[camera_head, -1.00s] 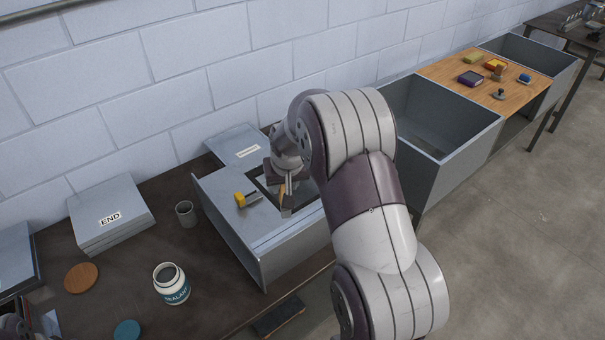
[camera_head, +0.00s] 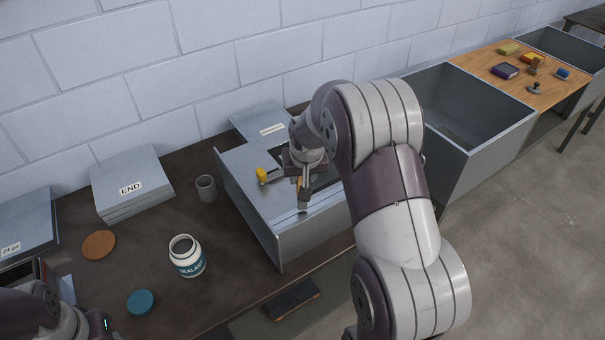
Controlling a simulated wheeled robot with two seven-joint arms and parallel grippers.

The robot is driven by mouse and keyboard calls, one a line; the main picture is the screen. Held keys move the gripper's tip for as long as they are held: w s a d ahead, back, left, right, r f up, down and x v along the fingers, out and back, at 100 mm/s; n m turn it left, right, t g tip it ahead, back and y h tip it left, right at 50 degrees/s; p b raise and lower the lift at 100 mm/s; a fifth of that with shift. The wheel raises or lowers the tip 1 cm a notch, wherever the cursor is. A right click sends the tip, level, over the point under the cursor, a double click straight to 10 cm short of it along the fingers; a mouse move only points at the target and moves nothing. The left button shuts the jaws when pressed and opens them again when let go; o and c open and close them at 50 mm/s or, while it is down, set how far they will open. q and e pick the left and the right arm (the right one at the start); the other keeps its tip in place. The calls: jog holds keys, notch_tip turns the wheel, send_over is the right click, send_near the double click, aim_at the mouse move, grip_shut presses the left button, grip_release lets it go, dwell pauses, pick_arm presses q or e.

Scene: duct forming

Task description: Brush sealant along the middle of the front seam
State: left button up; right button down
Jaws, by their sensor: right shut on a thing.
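My right gripper (camera_head: 302,184) is shut on a brush (camera_head: 303,207), whose tan handle shows between the fingers. The brush points down, with its tip at the near top edge; I cannot tell if it touches. The open sealant jar (camera_head: 188,257) stands left of the duct. My left arm shows at the lower left corner; its fingertips are not visible.
A large open duct box (camera_head: 470,155) stands at right.

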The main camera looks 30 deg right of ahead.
jog(key=shift+f+b, duration=0.35)
jog(key=shift+f, duration=0.15)
dwell(0.5)
jog(key=shift+d+r+p, duration=0.2)
jog(key=shift+d+p, duration=0.3)
jog(key=shift+d, duration=0.2)
jog(key=shift+w+d, duration=0.1)
jog(key=shift+d, duration=0.75)
jog(key=d, duration=0.3)
jog(key=shift+w+f, duration=0.15)
jog(key=shift+f, duration=0.05)
